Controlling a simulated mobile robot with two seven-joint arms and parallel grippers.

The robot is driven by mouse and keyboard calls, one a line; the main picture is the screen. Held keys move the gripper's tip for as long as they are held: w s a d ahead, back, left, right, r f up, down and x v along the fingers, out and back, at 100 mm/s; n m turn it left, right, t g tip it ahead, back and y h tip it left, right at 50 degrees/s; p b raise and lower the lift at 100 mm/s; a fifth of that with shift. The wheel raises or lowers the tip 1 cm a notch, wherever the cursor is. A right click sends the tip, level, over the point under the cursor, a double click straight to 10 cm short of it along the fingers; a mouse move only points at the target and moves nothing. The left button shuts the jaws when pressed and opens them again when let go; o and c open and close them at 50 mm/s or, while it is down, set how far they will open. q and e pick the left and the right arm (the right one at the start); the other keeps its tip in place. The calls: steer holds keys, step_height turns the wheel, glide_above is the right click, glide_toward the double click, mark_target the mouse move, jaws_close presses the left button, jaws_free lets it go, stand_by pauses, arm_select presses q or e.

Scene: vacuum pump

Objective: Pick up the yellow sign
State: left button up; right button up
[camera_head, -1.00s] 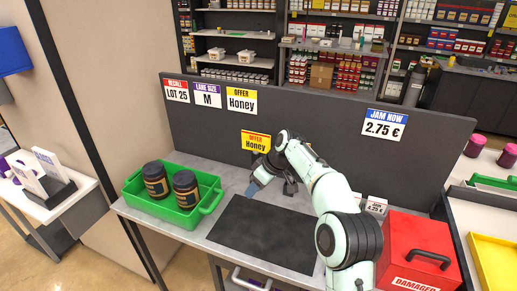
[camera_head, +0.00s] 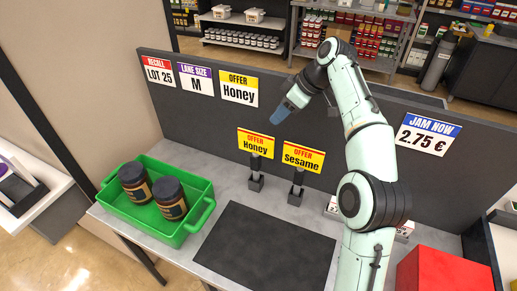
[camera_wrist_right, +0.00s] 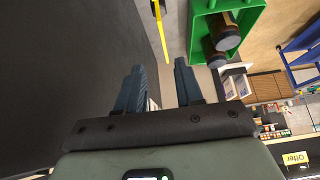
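Two small yellow signs with red tops stand in dark holders on the grey counter: the "Offer Honey" sign (camera_head: 255,143) and, to its right, the "Offer Sesame" sign (camera_head: 302,156). A third yellow sign, "Offer Honey" (camera_head: 239,88), is on the dark back panel. My right gripper (camera_head: 283,112) is raised above and between the two standing signs in the head view. In the right wrist view its two fingers (camera_wrist_right: 159,66) are apart with nothing between them. A yellow sign (camera_wrist_right: 161,32) shows there nearly edge-on beyond the fingertips. My left gripper is not in view.
A green crate (camera_head: 193,226) with two dark jars (camera_head: 171,197) stands at the counter's left. A black mat (camera_head: 265,255) lies bare in front of the holders. A red box (camera_head: 445,270) stands at the right, partly cut off.

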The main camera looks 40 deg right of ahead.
mark_target(256, 135)
steer(key=b+x, duration=0.2)
steer(key=x, duration=0.4)
steer(key=shift+a+f, duration=0.2)
steer(key=x, duration=0.3)
steer(key=b+x, duration=0.1)
steer(key=x, duration=0.1)
steer(key=shift+w+a+f, duration=0.1)
steer(key=shift+w+a, duration=0.2)
steer(key=shift+a, duration=0.05)
steer(key=shift+w+a+f, duration=0.1)
steer(key=shift+w+f, duration=0.1)
steer(key=shift+f, duration=0.1)
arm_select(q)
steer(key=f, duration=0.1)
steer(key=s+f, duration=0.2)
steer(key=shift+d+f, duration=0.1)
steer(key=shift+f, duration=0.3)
arm_select(e)
jaws_close()
